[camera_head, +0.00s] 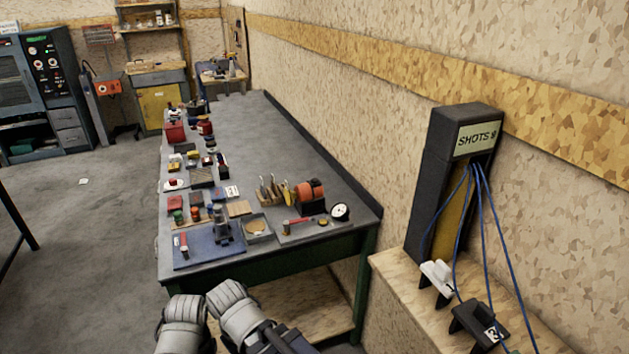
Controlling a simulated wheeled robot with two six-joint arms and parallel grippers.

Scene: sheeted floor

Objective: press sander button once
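I cannot make out for certain which thing is the sander or where its button is. At the far left stands a dark machine (50,75) with a panel of small round buttons, some green and red. Beside it is an orange-red box (107,88) on a grey stand, below a red sign; its details are too small to tell. My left gripper (184,310) and my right gripper (232,298) are close together at the bottom of the view, in front of the workbench's near edge. Their fingers do not show clearly. Both appear far from the machines.
A long grey workbench (270,135) runs along the right wall, with several small tools and parts on its left and near side. A black case labelled SHOTS (440,180) with blue cords stands on a wooden ledge (395,285) at right. Grey floor (90,220) at left is mostly clear.

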